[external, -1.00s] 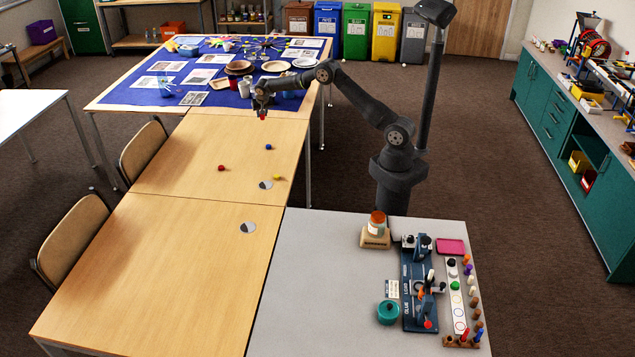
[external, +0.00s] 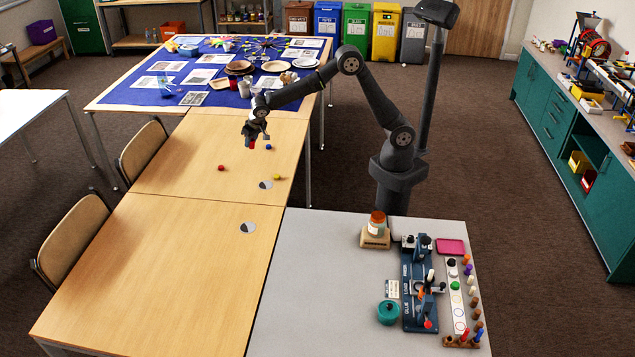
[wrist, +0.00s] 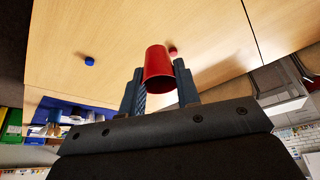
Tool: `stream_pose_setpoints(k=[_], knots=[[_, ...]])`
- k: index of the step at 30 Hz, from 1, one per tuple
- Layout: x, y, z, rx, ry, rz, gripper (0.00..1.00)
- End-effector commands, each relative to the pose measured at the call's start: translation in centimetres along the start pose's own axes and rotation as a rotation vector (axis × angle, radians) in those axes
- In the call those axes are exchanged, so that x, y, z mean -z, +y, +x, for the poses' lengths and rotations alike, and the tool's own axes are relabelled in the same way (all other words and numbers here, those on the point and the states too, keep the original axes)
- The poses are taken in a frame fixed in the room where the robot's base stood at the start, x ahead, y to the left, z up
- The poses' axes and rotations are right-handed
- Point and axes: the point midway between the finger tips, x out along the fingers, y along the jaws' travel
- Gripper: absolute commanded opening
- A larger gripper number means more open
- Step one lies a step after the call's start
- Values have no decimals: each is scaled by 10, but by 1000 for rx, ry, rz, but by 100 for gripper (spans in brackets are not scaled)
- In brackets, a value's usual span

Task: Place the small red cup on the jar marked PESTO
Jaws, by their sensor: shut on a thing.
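My gripper (external: 256,140) is shut on the small red cup (wrist: 158,68) and holds it above the rear wooden table. In the wrist view the cup sits between both fingers, with its wide open end pointing toward the camera. In the external view only a small red patch of the cup (external: 252,145) shows below the fingers. A jar (external: 377,226) with an orange-red lid stands on a light wooden block at the back of the grey table, well to the right of my gripper. Its label is too small to read, so I cannot tell whether it says PESTO.
Red (external: 221,168), blue (external: 268,147) and yellow (external: 276,177) pieces lie on the wooden table. Two grey-and-white discs (external: 248,227) lie nearby. A blue fixture (external: 420,290) and a teal pot (external: 388,312) stand on the grey table. Its left part is clear.

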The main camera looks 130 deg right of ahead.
Motion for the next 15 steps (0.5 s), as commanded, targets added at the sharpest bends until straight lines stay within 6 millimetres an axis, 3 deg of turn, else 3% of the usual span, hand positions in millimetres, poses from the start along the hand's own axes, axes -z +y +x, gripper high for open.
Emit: stream_pose_setpoints(k=[1,6,15], knots=[[-22,-14,-17,17,1,-38,9],[-93,-43,-62,63,0,-149,9],[-218,-59,-133,147,0,-345,9]])
